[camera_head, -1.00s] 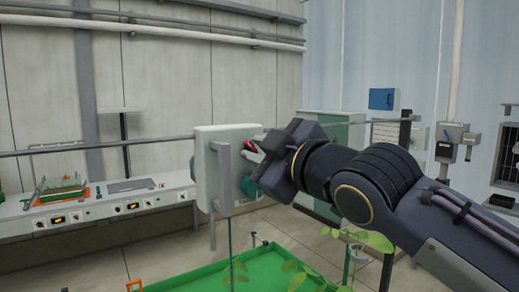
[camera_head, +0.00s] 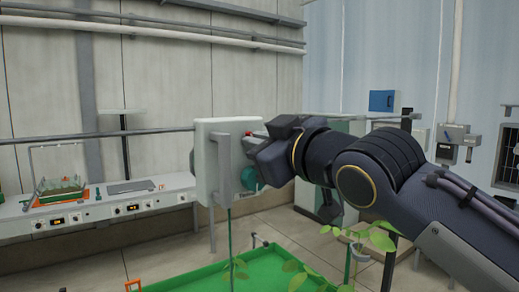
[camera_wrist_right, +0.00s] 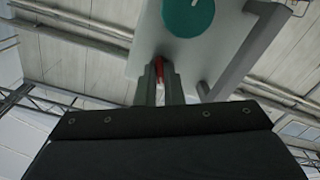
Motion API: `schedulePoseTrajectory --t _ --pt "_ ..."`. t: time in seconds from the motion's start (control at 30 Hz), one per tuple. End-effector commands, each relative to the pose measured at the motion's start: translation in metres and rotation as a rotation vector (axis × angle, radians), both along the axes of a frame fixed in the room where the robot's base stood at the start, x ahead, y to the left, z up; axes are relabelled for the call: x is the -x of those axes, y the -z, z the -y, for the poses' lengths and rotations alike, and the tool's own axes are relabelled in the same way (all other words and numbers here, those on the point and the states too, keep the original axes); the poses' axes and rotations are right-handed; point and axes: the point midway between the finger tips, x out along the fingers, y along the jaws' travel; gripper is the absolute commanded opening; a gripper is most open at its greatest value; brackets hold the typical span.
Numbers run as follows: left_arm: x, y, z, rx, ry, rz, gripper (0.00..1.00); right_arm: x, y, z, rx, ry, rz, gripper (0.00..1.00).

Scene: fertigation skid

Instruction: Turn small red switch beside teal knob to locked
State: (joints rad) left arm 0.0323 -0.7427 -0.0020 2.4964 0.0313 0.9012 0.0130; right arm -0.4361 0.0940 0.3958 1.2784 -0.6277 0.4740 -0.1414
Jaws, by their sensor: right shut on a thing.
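The small red switch (camera_head: 249,134) is on the face of a pale grey box and is mostly hidden by my right gripper in the head view. In the right wrist view the red switch (camera_wrist_right: 160,68) sits between the two fingers. My right gripper (camera_head: 252,144) is at the box face and shut on the switch; its fingers also show in the wrist view (camera_wrist_right: 160,82). The teal knob (camera_head: 249,178) is below the switch in the head view, and it also shows in the wrist view (camera_wrist_right: 188,14). My left gripper is not in view.
The pale grey box (camera_head: 208,160) has a grey upright bar (camera_head: 224,172) standing out in front of its face, left of my gripper. A green tray (camera_head: 215,272) with leafy plants lies below. A bench (camera_head: 110,205) runs along the left wall.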

Motion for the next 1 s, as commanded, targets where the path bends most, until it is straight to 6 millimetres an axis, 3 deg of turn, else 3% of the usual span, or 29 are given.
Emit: schedulePoseTrajectory --t 1.0 --pt "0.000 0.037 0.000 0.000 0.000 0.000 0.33 0.000 0.003 0.000 -0.787 0.001 -0.530 0.00"
